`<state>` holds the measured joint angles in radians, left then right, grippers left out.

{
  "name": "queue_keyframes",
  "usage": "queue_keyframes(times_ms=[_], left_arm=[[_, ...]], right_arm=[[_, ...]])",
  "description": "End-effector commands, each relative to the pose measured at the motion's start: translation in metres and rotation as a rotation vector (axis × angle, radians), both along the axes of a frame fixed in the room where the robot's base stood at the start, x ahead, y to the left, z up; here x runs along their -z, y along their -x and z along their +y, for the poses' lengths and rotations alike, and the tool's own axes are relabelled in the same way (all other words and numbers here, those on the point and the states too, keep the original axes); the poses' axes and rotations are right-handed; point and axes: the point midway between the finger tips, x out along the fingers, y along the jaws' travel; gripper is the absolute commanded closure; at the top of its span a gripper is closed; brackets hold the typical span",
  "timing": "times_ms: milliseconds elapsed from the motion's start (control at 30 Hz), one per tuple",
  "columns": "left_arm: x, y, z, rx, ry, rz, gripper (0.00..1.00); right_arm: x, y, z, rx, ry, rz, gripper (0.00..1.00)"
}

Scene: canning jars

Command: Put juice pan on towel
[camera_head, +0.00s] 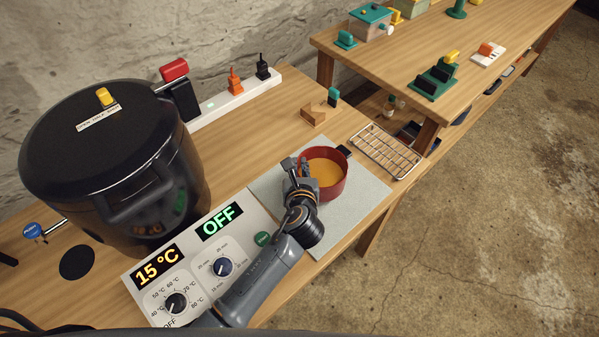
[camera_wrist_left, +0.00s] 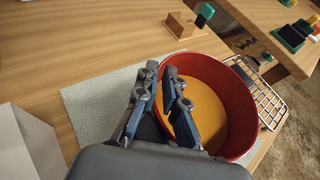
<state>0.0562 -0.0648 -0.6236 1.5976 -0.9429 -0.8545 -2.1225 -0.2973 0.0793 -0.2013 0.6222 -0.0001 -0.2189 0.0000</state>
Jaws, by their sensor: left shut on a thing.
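A red pan (camera_head: 331,186) with orange juice in it is over the grey towel (camera_head: 348,219) at the right end of the near table. My left gripper (camera_head: 294,167) is at the pan's left side and is shut on its rim. In the left wrist view the fingers (camera_wrist_left: 163,90) straddle the red wall of the pan (camera_wrist_left: 243,110), and the orange juice shows inside. The pan looks upright; I cannot tell whether its underside touches the towel (camera_wrist_left: 100,105). My right gripper is not in view.
A wire rack (camera_head: 386,157) lies at the table's right edge beside the towel. A large black pot (camera_head: 105,160) and a control panel (camera_head: 205,255) stand to the left. A small wooden block (camera_head: 313,114) is behind the pan. A second table (camera_head: 480,40) stands beyond.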

Motion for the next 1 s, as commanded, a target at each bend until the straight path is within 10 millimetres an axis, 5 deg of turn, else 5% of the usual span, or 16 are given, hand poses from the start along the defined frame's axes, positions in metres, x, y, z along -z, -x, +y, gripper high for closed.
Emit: queue_keyframes(times_ms=[300,700,733,800,1000], left_arm=[[0.032,-0.006,-0.001,0.002,0.003,-0.003,1.0],[0.036,-0.005,-0.001,0.002,0.003,-0.004,1.0],[0.038,-0.004,-0.001,0.001,0.0,0.001,0.85],[0.038,-0.004,0.0,0.001,0.0,0.001,0.71],[0.038,-0.004,0.0,0.001,0.0,0.001,0.68]], right_arm=[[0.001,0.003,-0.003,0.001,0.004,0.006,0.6],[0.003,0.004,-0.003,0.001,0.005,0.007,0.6],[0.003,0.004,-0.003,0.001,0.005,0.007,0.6],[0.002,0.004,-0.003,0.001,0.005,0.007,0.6],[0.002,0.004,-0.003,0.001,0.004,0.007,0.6]])
